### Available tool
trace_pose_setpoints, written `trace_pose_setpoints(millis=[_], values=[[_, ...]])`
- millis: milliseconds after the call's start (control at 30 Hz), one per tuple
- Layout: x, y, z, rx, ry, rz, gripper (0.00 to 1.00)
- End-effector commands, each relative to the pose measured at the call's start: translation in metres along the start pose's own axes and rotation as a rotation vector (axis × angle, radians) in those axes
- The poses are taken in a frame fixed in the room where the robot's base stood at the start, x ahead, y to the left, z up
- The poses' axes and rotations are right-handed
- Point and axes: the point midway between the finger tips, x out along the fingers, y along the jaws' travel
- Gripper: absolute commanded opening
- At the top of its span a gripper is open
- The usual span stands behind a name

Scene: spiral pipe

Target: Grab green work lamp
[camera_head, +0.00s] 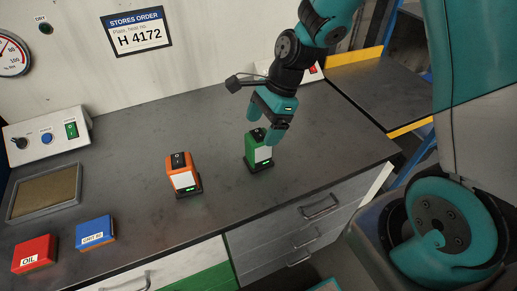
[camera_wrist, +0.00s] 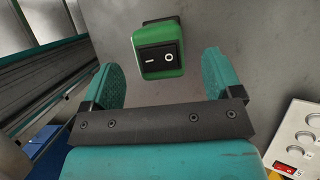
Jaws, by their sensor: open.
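The green work lamp (camera_head: 258,152) stands upright on the dark grey bench top, right of the bench's middle. It has a white front panel and a dark base. My gripper (camera_head: 266,131) is right above and around its top in the head view, pointing down. In the wrist view the top of the green lamp (camera_wrist: 160,50), with a black rocker switch, shows ahead and between the lines of the two teal fingers. My gripper (camera_wrist: 168,75) is open there, with bare bench between the fingers. I cannot tell whether a finger touches the lamp.
An orange lamp (camera_head: 183,174) stands to the left on the bench. A red box (camera_head: 34,254), a blue box (camera_head: 95,232) and a shallow tray (camera_head: 45,192) lie further left. A control box (camera_head: 47,134) stands by the wall. The bench (camera_head: 225,205) is clear between the lamps.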

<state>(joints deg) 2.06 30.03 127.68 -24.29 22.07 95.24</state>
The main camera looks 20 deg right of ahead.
Motion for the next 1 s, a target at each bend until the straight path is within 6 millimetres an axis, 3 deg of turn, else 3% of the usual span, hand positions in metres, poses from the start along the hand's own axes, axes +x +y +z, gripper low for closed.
trace_pose_setpoints(millis=[400,667,933,1000], values=[[0.050,0.001,0.000,-0.001,0.000,0.003,0.85],[0.053,0.001,-0.001,-0.001,0.000,0.000,0.85],[0.053,0.001,-0.001,-0.001,0.000,0.000,0.23],[0.052,0.001,0.000,-0.001,-0.001,-0.001,0.22]])
